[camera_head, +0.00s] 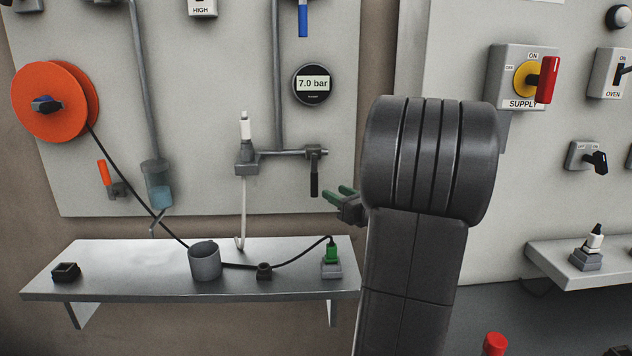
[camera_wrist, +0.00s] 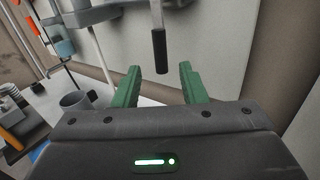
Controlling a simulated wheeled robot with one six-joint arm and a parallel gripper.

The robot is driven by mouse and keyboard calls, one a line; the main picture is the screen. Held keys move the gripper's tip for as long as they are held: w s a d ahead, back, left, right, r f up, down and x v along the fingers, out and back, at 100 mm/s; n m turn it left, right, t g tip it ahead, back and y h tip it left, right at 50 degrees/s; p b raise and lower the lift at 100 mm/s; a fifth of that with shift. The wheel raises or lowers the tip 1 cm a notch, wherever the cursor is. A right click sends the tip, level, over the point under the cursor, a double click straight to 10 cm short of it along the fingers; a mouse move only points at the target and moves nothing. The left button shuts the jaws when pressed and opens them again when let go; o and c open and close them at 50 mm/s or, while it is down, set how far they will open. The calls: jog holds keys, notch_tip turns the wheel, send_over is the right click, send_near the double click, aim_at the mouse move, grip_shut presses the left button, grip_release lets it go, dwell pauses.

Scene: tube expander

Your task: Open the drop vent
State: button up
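No label reading "drop vent" is legible. A small valve (camera_head: 314,152) sits at the right end of a short horizontal pipe on the left panel. Its black handle (camera_head: 314,181) hangs straight down. In the wrist view the black handle (camera_wrist: 159,50) hangs ahead of the gap between my green fingers, its lower end near fingertip level in the picture. My gripper (camera_head: 337,194) is just right of the handle and a little lower in the head view. It is open and empty, with both fingers apart in the wrist view (camera_wrist: 161,72). I see no contact with the handle.
A gauge (camera_head: 312,85) above the valve reads 7.0 bar. An orange-handled valve (camera_head: 104,173) and a filter bowl (camera_head: 158,190) are further left. A metal shelf (camera_head: 120,275) below holds a grey cup (camera_head: 205,263). An orange reel (camera_head: 58,102) hangs at the left.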

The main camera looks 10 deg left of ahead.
aim_at(317, 183)
jog(key=p+x, duration=0.1)
jog(key=x, duration=0.9)
jog(key=shift+w, duration=0.1)
grip_shut()
